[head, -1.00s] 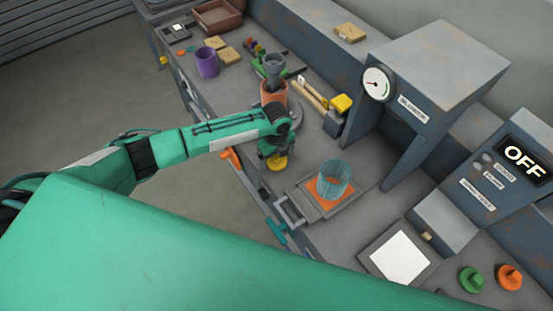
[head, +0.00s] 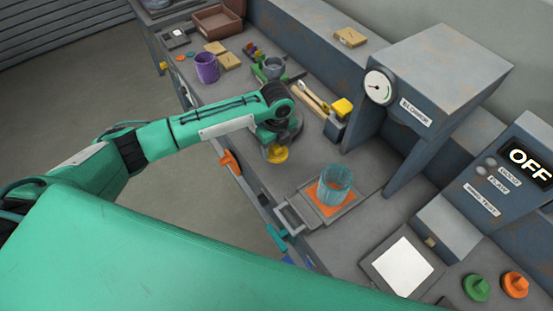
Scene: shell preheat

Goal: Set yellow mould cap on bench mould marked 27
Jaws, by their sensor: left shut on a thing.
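My left gripper (head: 274,141) points down over the bench and is shut on the yellow mould cap (head: 277,155), which shows just below it. A teal ribbed mould (head: 334,186) stands on an orange pad on a small tray, to the right of and nearer than the cap. A purple mould (head: 206,68) stands at the back left. An orange mould is hidden behind my left wrist. I cannot read the number 27 on any mould. My right gripper is not in view.
Green (head: 476,288) and orange (head: 515,285) caps lie at the lower right. A tool with a yellow block (head: 342,107) is behind my gripper, beside the gauge cabinet (head: 430,80). The tray (head: 322,207) has a handle towards the bench edge. Bench between cap and tray is clear.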

